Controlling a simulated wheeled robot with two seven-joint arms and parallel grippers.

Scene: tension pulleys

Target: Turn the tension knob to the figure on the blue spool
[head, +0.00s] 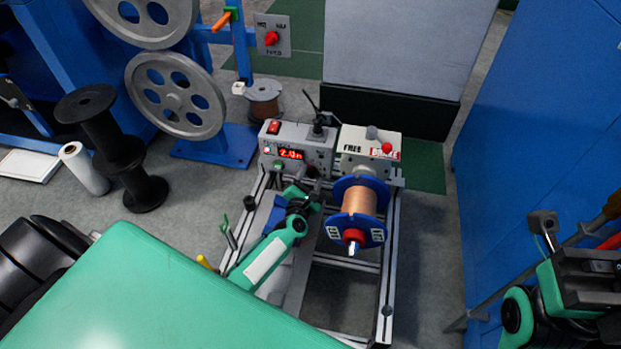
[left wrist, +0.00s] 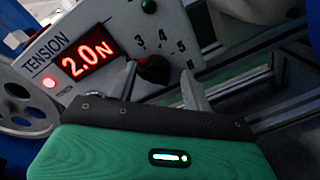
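The grey tension box (head: 315,148) stands on the bench frame; its red display reads about 2.0 N in the left wrist view (left wrist: 88,62). The black tension knob (left wrist: 153,70) has a dial marked 3, 4, 5 around it. My left gripper (left wrist: 162,88) is open, with its fingers apart on either side of the knob; I cannot tell whether they touch it. In the head view my left gripper (head: 305,190) hides most of the knob. The blue spool (head: 358,212), wound with copper wire, has white flange labels too small to read. My right gripper (head: 590,280) is at the lower right, its fingers unclear.
A white box (head: 370,147) with a red button stands right of the tension box. Large grey pulleys (head: 175,95), a black spool (head: 120,150) and a small copper spool (head: 263,100) are at the left. A blue cabinet (head: 540,120) bounds the right side.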

